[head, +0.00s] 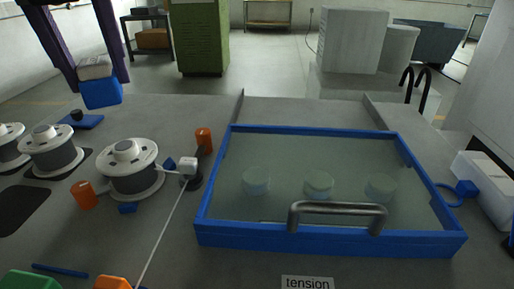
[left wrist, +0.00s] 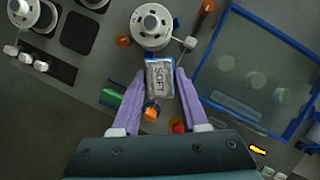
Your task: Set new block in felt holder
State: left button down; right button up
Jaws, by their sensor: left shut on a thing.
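My left gripper (head: 98,72) is shut on a block (head: 95,68) with a pale grey-white upper part and a blue lower part. It holds the block in the air at the upper left in the head view. In the left wrist view the block (left wrist: 159,78) sits between the purple fingertips, its pale face carrying dark lettering. A small white piece (head: 189,164) sits at a dark post where a pale wire passes; it may be the felt holder, but I cannot tell. My right gripper is not in view.
White-grey spools (head: 131,168) and a blue plate (head: 81,121) with a dark knob stand at left. An orange piece (head: 85,195) is near the spools. A blue-framed glass lid (head: 330,241) with a metal handle fills the right.

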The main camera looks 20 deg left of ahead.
pick_arm(q)
jog(key=shift+w+a+f+m+b, duration=0.15)
jog(key=shift+f+m+b, duration=0.15)
jog(key=shift+f, duration=0.25)
jog(key=shift+a+f+m+b, duration=0.15)
jog(key=shift+f+m+b, duration=0.15)
jog(key=shift+f, duration=0.25)
notch_tip(320, 180, down, 20)
jog(key=b, duration=0.3)
jog(key=shift+b, duration=0.35)
jog(key=shift+r, duration=0.1)
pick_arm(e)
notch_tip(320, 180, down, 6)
pick_arm(q)
jog(key=shift+c, duration=2.1)
grip_release()
